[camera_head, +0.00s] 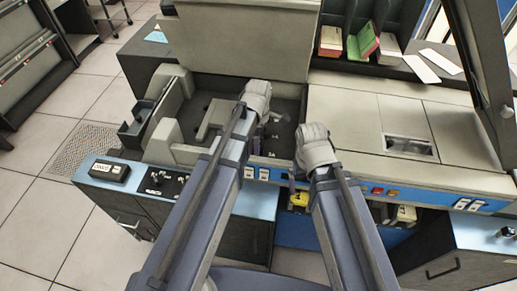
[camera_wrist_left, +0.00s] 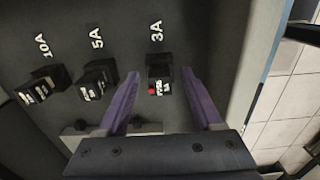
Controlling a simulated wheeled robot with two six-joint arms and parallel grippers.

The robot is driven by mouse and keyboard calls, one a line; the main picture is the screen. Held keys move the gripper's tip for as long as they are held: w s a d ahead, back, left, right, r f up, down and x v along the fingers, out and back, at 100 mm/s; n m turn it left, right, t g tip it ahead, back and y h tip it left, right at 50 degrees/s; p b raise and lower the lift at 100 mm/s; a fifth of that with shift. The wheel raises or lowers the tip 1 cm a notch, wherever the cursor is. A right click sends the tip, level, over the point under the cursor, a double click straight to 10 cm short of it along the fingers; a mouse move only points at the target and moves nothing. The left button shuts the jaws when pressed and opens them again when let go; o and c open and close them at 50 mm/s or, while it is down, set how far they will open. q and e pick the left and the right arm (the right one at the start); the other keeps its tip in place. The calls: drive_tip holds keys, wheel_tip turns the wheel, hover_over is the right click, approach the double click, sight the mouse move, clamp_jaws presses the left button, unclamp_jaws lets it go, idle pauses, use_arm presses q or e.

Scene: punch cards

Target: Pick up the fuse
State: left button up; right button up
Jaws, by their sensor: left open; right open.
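In the left wrist view, three small black fuse blocks sit in a row on a dark panel: the 10A fuse (camera_wrist_left: 42,86), the 5A fuse (camera_wrist_left: 96,80) and the 3A fuse (camera_wrist_left: 160,76). The 3A fuse has a red dot on its near end; the others show none. My left gripper (camera_wrist_left: 161,78) is open, its two purple fingers on either side of the 3A fuse, with gaps visible. In the head view, the left hand (camera_head: 257,95) is over the open machine bay, its fingertips hidden. My right gripper (camera_head: 300,175) is at the machine's front edge, its fingers mostly hidden.
The machine's raised lid (camera_head: 245,35) stands behind the bay. A flat grey top (camera_head: 350,110) lies to the right. A black box (camera_head: 110,170) sits on the blue left ledge. Card stacks (camera_head: 362,40) and loose white cards (camera_head: 440,61) are at the back right.

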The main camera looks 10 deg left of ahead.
use_arm(q)
drive_tip(key=shift+c, duration=0.4)
clamp_jaws()
